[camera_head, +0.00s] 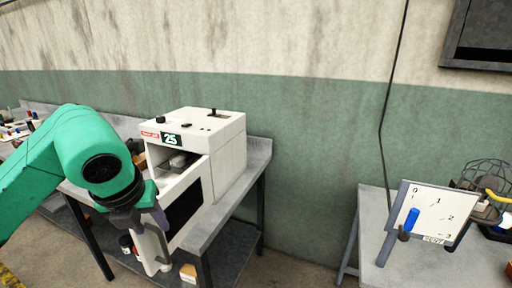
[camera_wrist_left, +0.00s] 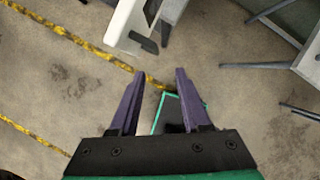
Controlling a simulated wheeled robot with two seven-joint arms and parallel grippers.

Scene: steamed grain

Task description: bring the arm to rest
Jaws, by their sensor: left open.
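My left arm, green with a dark wrist, comes in from the left in the head view. My left gripper (camera_head: 155,222) points down in front of the white machine and partly covers its front. The left wrist view shows its two purple fingers (camera_wrist_left: 158,85) spread apart with nothing between them, above the floor. The white machine (camera_head: 222,148) stands on a grey table and bears a green "25" label. Its upper compartment is open at the front, with a pale grey object (camera_head: 178,161) inside. My right gripper is not in view.
The grey table (camera_head: 258,160) has dark legs and a lower shelf with small items. A second table (camera_head: 375,225) at right holds a white numbered board (camera_head: 430,212) and a wire basket (camera_head: 486,174). The floor between the tables is clear. Yellow lines (camera_wrist_left: 70,38) mark the floor.

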